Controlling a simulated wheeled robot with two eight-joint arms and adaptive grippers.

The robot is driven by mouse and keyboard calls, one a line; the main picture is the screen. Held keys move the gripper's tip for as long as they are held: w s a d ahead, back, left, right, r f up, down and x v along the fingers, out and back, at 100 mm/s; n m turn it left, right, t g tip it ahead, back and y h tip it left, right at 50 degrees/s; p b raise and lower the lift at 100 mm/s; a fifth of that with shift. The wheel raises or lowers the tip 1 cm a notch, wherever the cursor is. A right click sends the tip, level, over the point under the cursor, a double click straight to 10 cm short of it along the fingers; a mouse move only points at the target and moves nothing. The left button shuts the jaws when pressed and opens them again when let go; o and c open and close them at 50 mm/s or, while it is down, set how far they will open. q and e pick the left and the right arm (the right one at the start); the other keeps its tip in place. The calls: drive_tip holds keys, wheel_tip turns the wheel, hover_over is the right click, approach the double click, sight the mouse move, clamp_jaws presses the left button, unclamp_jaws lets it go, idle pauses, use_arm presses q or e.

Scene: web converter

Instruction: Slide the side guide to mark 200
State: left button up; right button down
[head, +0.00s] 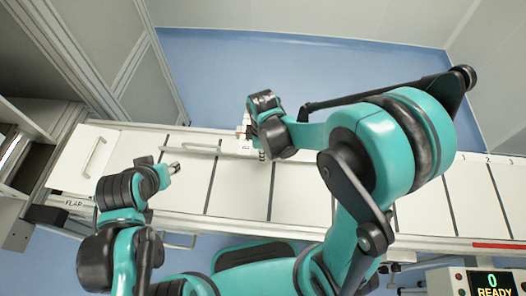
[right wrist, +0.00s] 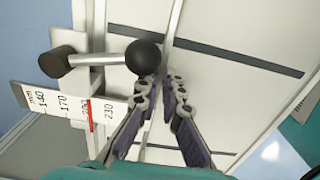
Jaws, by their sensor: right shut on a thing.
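The side guide (head: 205,150) is a long pale rail lying over the white table panels. In the right wrist view it is a thin upright plate (right wrist: 170,35) running between my fingers. My right gripper (right wrist: 160,88) is shut on this plate; in the head view its fingertips are mostly hidden behind the dark wrist. A white scale (right wrist: 65,104) reads 140, 170, 200 and 230, with a red line beside 200. A lever with a black ball knob (right wrist: 143,57) stands just beyond the scale, close to my fingers. My left gripper (head: 174,169) is near the guide's left part, apart from it; its jaws are unclear.
White panels (head: 235,190) with dark seams form the long table. A panel with a handle (head: 95,155) is at the left end. Blue floor (head: 230,75) lies behind the table.

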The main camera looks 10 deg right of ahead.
drive_tip(key=shift+s, duration=0.15)
drive_tip(key=c, duration=1.6)
unclamp_jaws()
wheel_tip(320, 180, up, 12)
drive_tip(key=s+d+r+m+t+b, duration=0.1)
drive_tip(key=s+d+m+t, duration=0.5)
drive_tip(key=m, duration=0.8)
drive_tip(key=shift+s+d+t, duration=0.25)
drive_tip(key=shift+d+t, duration=0.35)
drive_tip(key=shift+d, duration=0.55)
